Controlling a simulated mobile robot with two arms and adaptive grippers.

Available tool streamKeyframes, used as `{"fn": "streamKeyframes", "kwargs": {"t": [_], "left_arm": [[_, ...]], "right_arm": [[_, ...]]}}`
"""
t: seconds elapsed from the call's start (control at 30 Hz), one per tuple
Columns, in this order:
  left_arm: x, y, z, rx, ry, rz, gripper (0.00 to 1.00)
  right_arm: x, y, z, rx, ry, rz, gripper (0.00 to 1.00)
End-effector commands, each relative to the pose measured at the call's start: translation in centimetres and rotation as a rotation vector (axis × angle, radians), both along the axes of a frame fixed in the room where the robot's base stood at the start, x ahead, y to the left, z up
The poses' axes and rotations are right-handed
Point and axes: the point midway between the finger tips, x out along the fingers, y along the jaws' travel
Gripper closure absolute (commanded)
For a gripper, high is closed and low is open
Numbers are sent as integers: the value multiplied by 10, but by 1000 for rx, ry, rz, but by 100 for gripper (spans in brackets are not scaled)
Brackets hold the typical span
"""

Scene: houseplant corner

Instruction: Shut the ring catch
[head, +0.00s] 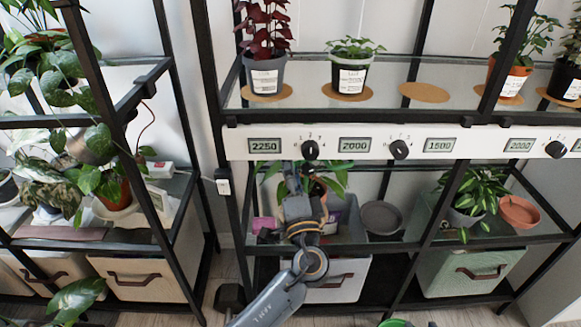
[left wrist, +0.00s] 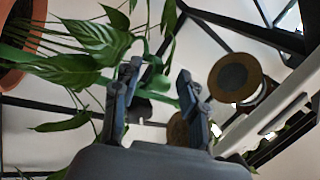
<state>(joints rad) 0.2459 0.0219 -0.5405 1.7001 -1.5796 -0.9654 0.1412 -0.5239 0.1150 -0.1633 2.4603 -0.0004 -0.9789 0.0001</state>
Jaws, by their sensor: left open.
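A leafy plant (head: 330,186) in a terracotta pot stands on the middle shelf, partly hidden behind my left gripper (head: 303,180). In the left wrist view its pot (left wrist: 22,45) is at the left edge and its striped leaves (left wrist: 95,42) reach toward the fingers. My left gripper (left wrist: 160,75) is open, its two fingers apart. A green piece (left wrist: 155,96) shows between and behind the fingers, near the stems. It may be the ring catch, but I cannot tell whether it is open or touching a finger. My right gripper is in neither view.
A black shelf frame (head: 237,215) and a white panel (head: 405,142) with dials are close above and around my arm. A white bin (head: 342,282) stands below. Cork discs (left wrist: 235,77) show overhead in the left wrist view.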

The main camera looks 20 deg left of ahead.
Motion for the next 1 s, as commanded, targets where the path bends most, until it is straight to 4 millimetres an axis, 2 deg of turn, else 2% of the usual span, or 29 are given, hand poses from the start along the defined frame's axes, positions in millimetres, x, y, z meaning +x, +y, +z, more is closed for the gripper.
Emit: {"fn": "streamKeyframes", "kwargs": {"t": [0.13, 0.23, 0.5, 0.7, 1.0], "left_arm": [[-4, -2, -2, 1, 1, 0, 57], [-15, -8, -7, 1, 2, -1, 57], [-64, -31, -24, -1, 3, -2, 57], [-92, -45, -34, 0, 2, 0, 57], [-103, -50, -37, -1, 0, 0, 57]], "right_arm": [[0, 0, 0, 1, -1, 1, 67], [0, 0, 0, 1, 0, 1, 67], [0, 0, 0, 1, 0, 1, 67], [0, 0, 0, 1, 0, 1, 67], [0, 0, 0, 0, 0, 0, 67]]}}
